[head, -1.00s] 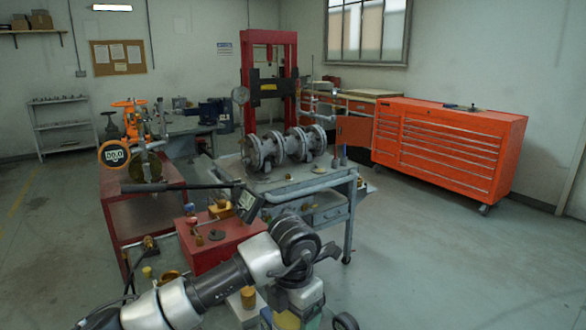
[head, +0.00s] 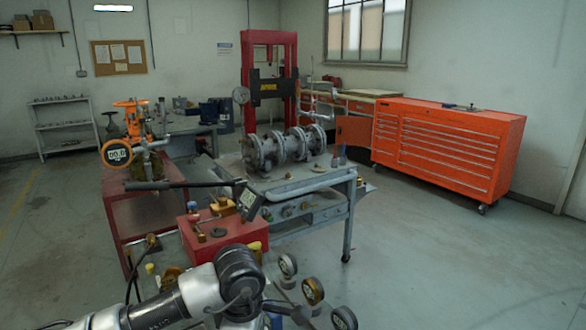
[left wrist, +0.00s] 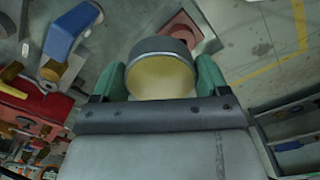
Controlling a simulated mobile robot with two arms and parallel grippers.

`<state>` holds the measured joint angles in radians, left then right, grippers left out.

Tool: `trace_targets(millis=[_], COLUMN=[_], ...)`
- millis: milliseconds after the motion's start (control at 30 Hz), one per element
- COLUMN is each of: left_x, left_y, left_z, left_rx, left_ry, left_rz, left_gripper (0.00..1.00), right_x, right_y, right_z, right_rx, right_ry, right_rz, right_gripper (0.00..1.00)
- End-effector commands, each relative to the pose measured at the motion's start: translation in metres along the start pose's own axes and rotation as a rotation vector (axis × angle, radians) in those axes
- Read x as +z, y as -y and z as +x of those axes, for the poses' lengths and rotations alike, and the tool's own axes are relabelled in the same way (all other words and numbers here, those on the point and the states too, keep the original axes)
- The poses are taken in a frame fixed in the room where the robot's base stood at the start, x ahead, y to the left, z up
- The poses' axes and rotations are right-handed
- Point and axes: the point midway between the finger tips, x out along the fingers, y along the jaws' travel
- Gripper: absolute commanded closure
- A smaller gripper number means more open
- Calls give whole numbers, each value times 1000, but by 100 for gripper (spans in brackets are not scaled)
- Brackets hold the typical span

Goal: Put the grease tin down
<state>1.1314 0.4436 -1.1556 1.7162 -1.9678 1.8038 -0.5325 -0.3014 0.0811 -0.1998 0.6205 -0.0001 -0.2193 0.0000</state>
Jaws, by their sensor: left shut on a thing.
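My left gripper (left wrist: 161,80) has green fingers at both sides of the grease tin (left wrist: 160,72) in the left wrist view. It is shut on the tin, a short round can with a dark grey band and a pale yellow face. The tin's far side is hidden. In the head view my left arm reaches in along the bottom edge, and its fingers and the tin cannot be made out there. My right gripper is in neither view.
A red box (head: 224,243) with small parts stands by the red bench (head: 113,193). Round gauge-like discs (head: 312,291) line up right of my arm. A grey cart (head: 287,185) carries a flanged valve body (head: 285,147). Floor at right is clear.

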Motion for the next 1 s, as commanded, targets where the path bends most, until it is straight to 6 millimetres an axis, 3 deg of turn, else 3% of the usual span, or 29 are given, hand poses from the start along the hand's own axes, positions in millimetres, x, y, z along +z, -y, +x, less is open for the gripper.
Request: trace_targets(millis=[300,600,800,1000], left_x=[-54,-87,-95,-96], left_y=[55,108,126,129], left_z=[17,25,26,26], left_rx=[-4,-22,-29,-30], left_ry=[-4,9,18,19], left_rz=[686,1257,1442,1478], left_gripper=[60,60,60,60], right_x=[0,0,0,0], right_y=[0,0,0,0], right_z=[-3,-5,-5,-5], right_rx=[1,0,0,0], right_ry=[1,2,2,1], right_rz=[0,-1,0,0], right_gripper=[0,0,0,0])
